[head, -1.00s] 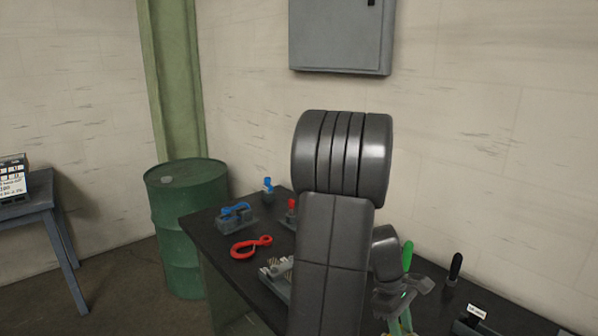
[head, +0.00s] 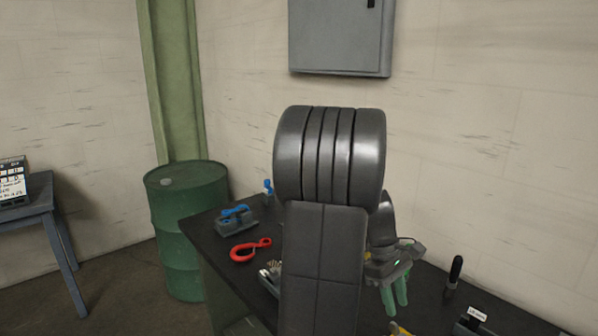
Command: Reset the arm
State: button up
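My gripper (head: 397,299) hangs over the right part of the dark workbench (head: 432,288), beside my large dark arm link. Its two pale green fingers point down with a gap between them, and I see nothing held. My arm stands upright in the middle of the view and hides the centre of the bench. A yellow piece (head: 400,329) shows at the bottom edge below the fingers.
On the bench are a red hook-shaped tool (head: 250,250), a blue-and-grey fixture (head: 236,221), a black-handled tool (head: 454,273) and a labelled holder (head: 474,320). A green drum (head: 186,230) stands left. A grey wall cabinet (head: 340,36) hangs above.

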aim_at(401, 328)
jog(key=v, duration=0.6)
jog(key=x, duration=1.4)
jog(key=shift+s+f, duration=0.1)
jog(key=shift+n, duration=0.7)
jog(key=a+v, duration=0.1)
jog(key=v, duration=1.3)
jog(key=s+d+m, duration=0.1)
jog(key=m, duration=0.8)
jog(key=s+d+m+t+y+b, duration=0.1)
jog(key=m, duration=0.8)
jog(key=s+d+m+t+y+b, duration=0.1)
jog(key=m, duration=0.7)
jog(key=shift+s+d+r+m, duration=0.15)
jog(key=shift+d+r+m, duration=0.2)
jog(key=shift+r+m, duration=0.05)
jog(key=shift+f, duration=0.1)
